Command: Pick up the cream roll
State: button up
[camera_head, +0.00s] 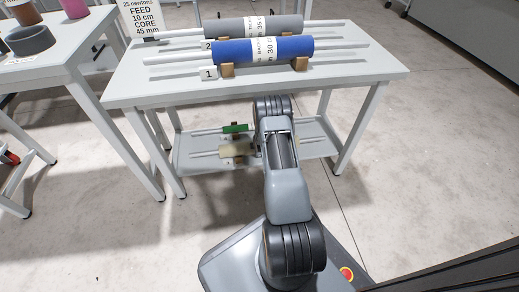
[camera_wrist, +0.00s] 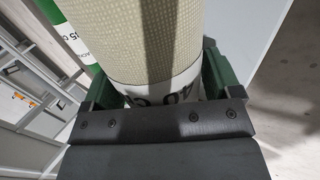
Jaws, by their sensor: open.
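The cream roll (camera_head: 237,150) lies on the lower shelf of the table, just left of my arm in the head view. In the wrist view the cream roll (camera_wrist: 150,40) runs up from the gripper, with a textured cream surface and a white label with dark print. My gripper (camera_wrist: 158,82) is open, with one green finger on each side of the roll's labelled part. I cannot tell whether the fingers touch it. In the head view my gripper is mostly hidden by my arm.
A green roll (camera_head: 235,128) lies behind the cream roll; it also shows in the wrist view (camera_wrist: 80,25). A blue roll (camera_head: 262,50) and a grey roll (camera_head: 235,27) rest on the tabletop (camera_head: 340,82) above. Table legs (camera_head: 356,130) stand either side of the shelf.

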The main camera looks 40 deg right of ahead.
jog(key=shift+c, duration=0.4)
jog(key=c, duration=0.9)
jog(key=shift+r, duration=0.2)
